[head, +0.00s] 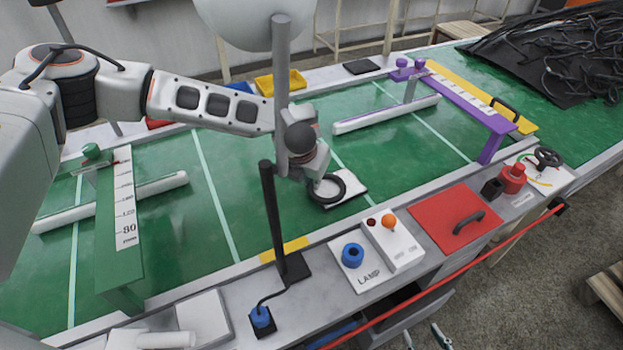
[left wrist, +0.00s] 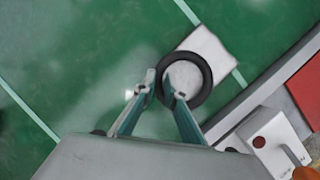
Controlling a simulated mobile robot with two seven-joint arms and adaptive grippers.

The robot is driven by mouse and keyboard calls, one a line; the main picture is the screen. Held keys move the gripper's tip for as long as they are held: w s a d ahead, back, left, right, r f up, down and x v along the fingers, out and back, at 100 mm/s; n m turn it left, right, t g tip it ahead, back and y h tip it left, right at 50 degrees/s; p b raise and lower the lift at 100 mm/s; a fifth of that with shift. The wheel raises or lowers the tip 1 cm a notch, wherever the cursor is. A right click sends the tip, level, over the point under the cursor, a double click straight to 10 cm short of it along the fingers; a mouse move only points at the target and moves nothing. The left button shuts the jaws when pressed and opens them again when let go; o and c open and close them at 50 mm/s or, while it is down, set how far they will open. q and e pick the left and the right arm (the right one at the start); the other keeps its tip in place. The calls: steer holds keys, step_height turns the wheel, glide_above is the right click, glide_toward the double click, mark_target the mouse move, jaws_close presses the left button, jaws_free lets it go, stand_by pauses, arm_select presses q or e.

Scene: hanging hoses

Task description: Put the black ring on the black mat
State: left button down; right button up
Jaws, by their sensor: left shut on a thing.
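My left gripper (head: 316,181) is shut on the left edge of the black ring (head: 344,188). In the left wrist view the ring (left wrist: 210,82) lies flat to the camera, with its near-left edge between the fingertips (left wrist: 161,88). The ring overlaps a white square pad (head: 355,188) on the green table; I cannot tell whether it touches it. A small black mat (head: 362,66) lies bare on the grey ledge at the far side. My right gripper (head: 424,338) shows only as two separated fingertips at the bottom edge, apparently empty.
A purple gauge stand (head: 465,100) and a white bar (head: 386,114) stand on the table's right half. A black post (head: 271,220) rises at the front. Black hoses (head: 585,55) lie heaped at the far right. Yellow (head: 280,83) and blue bins stand at the back.

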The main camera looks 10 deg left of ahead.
arm_select(q)
steer(key=c, duration=2.1)
jaws_free()
steer(key=shift+f, duration=0.1)
steer(key=shift+s+r, duration=0.1)
steer(key=shift+r, duration=0.45)
steer(key=p+v, duration=0.1)
steer(key=v, duration=1)
steer(key=shift+r, duration=0.1)
arm_select(e)
steer(key=shift+s+a+r, duration=0.2)
steer(key=shift+s+r, duration=0.05)
steer(key=shift+r, duration=0.05)
steer(key=shift+w+r, duration=0.1)
